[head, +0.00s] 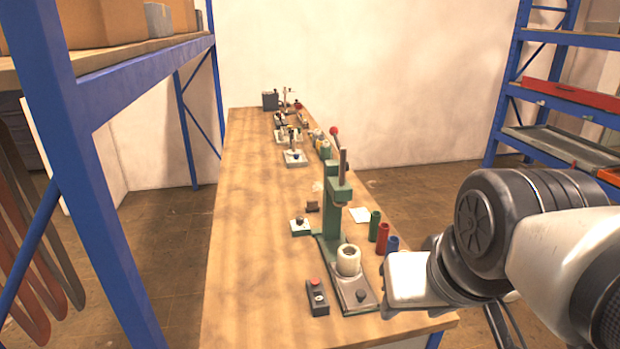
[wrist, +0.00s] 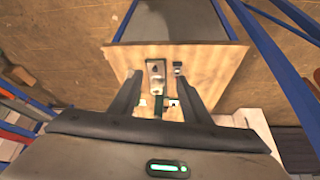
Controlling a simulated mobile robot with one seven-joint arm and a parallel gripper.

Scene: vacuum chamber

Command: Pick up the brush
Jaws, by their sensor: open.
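I cannot make out a brush for certain in either view. The wooden workbench (head: 245,200) carries several small items, and a small dark brown block (head: 312,206) on it is too small to name. My gripper (wrist: 160,78) is open in the wrist view, its two dark fingers apart above the near end of the bench (wrist: 215,62). Nothing is seen held between them. In the head view my arm reaches in from the right to the bench's right edge, and the fingers are hidden.
A green press (head: 338,215) with a white cylinder (head: 348,260) stands near the front. Beside it are a red-button box (head: 317,297) and green (head: 374,226), red (head: 382,238) and blue (head: 392,244) cylinders. Blue shelving (head: 95,180) flanks the left. The bench's left side is clear.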

